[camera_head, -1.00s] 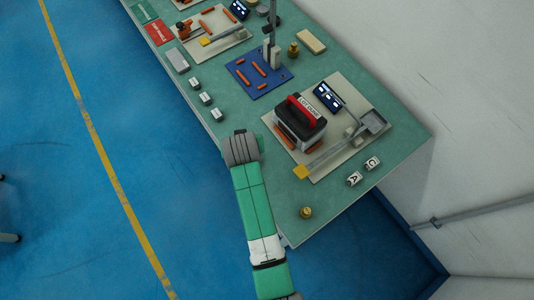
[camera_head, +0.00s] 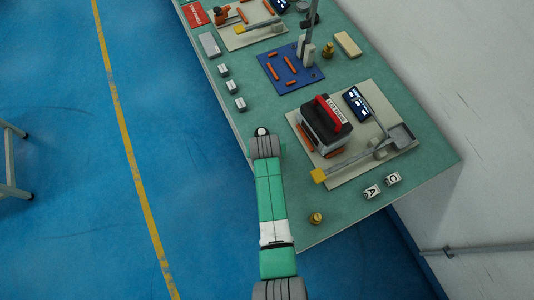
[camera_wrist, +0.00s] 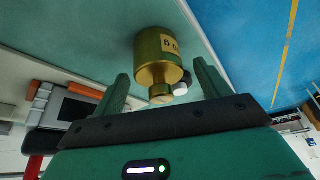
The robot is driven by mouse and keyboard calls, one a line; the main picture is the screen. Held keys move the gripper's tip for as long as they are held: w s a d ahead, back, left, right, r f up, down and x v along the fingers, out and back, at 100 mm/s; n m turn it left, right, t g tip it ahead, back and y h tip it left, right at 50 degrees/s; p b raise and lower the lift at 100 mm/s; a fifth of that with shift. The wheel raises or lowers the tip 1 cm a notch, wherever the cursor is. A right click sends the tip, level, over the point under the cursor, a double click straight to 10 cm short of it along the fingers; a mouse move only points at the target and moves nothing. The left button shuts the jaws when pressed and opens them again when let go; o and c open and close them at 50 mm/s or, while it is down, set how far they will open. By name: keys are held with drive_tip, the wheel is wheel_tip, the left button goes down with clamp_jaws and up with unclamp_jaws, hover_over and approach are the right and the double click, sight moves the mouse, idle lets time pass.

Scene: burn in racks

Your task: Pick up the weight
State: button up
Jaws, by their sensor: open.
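A brass weight (camera_head: 316,218) stands on the green bench top near its front edge. My gripper's two green fingers are open, one to each side of the weight in the picture, with visible gaps. Whether the fingertips reach around it in depth, I cannot tell. The gripper is not visible in the head view. Another brass weight (camera_head: 328,50) stands farther back beside the blue board.
A dark tester with a red handle (camera_head: 325,113) sits on a pale board (camera_head: 350,180) with a yellow-ended bar (camera_head: 318,176). Small blocks marked A (camera_head: 372,191) and C (camera_head: 393,178) lie nearby. The blue board (camera_head: 279,83) carries orange bars and a post. A wall borders the right.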

drive_tip(key=shift+c, duration=0.4)
drive_tip(key=shift+r, duration=0.15)
clamp_jaws()
drive_tip(key=shift+r+p, duration=0.45)
drive_tip(key=shift+r, duration=1.25)
drive_tip(key=s+a+p, duration=0.1)
drive_tip(key=s+a, duration=0.1)
drive_tip(key=s, duration=0.5)
drive_tip(key=s+a+r+p, duration=0.1)
drive_tip(key=s, duration=0.7)
drive_tip(key=shift+s+a+r, duration=0.25)
drive_tip(key=shift+a+r, duration=0.05)
drive_tip(key=shift+a, duration=0.05)
